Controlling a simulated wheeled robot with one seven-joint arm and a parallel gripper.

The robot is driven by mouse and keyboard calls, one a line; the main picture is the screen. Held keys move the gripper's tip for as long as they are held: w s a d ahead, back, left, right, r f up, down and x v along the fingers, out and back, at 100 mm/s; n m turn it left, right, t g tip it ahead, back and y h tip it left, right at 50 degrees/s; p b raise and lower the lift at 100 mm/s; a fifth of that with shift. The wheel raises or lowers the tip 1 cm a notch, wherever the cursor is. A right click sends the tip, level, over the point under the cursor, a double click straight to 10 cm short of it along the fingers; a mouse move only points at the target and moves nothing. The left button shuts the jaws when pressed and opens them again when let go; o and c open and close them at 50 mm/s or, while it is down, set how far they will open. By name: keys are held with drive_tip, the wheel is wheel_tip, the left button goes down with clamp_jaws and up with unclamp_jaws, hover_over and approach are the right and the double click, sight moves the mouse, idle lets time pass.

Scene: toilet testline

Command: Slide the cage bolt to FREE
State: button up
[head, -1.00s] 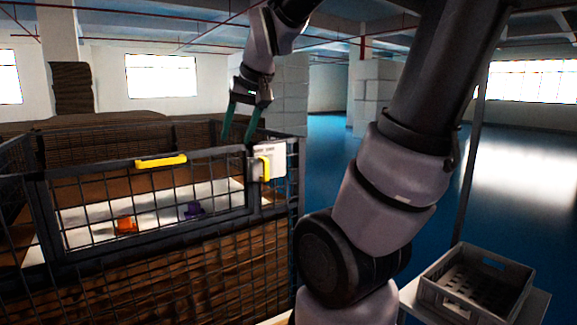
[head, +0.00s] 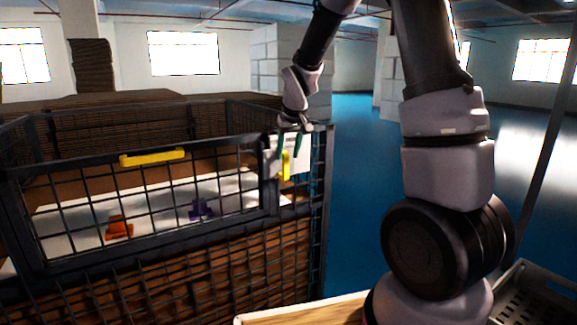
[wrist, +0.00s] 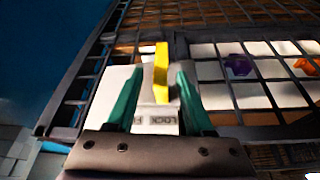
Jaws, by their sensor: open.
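The cage bolt is a yellow upright handle (head: 285,165) on a white plate (head: 304,160) at the upper right corner of the cage front. In the wrist view the yellow handle (wrist: 161,72) stands between the two green fingers, in line with the word LOCK on the plate (wrist: 160,122). Part of another label to its left is cut off by a finger. My gripper (head: 290,152) is open, pointing down at the plate, with its fingertips around the handle's sides in the wrist view (wrist: 158,75). I cannot tell whether a finger touches it.
The mesh cage (head: 150,240) has a front panel with a yellow bar (head: 152,157) on its top rail. Inside, an orange object (head: 119,228) and a purple object (head: 201,210) lie on a white surface. A grey crate (head: 545,298) stands at lower right. Blue floor right of the cage is clear.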

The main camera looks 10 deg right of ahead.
sight(286, 161)
drive_tip(key=x, duration=0.6)
drive_tip(key=shift+a, duration=0.1)
clamp_jaws()
idle(1.2)
